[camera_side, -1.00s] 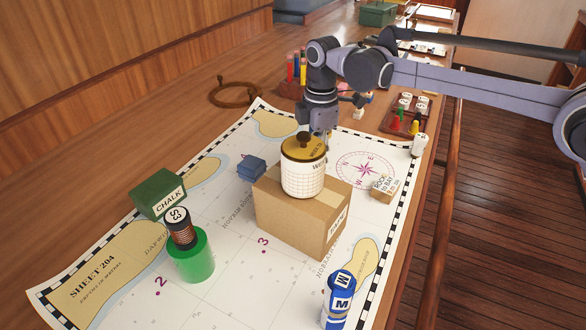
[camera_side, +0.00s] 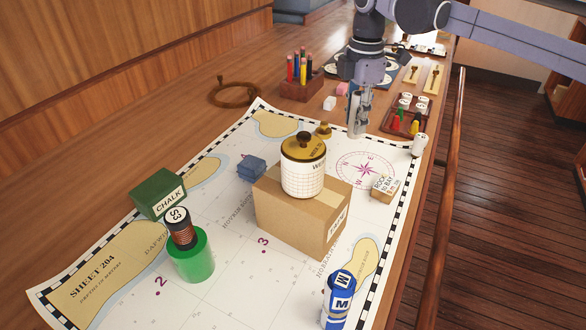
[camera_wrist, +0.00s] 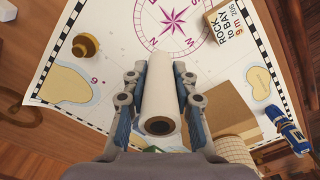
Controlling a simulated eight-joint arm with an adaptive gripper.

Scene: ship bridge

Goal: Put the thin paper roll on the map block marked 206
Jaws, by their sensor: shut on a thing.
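My gripper (camera_side: 357,95) is shut on the thin paper roll (camera_side: 354,127), a white tube hanging upright below the fingers. In the wrist view the gripper (camera_wrist: 160,95) has a finger on each side of the roll (camera_wrist: 160,85), whose dark-cored end faces the camera. The map block marked 206 (camera_side: 384,193) is a small tan block with a white lettered top, near the chart's right edge. In the wrist view the block (camera_wrist: 230,38) lies up and right of the roll, apart from it.
A cardboard box (camera_side: 290,222) carries a lidded jar (camera_side: 303,175) left of the block. A brass knob (camera_side: 323,130) stands behind the jar. The chart between roll and block is clear.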

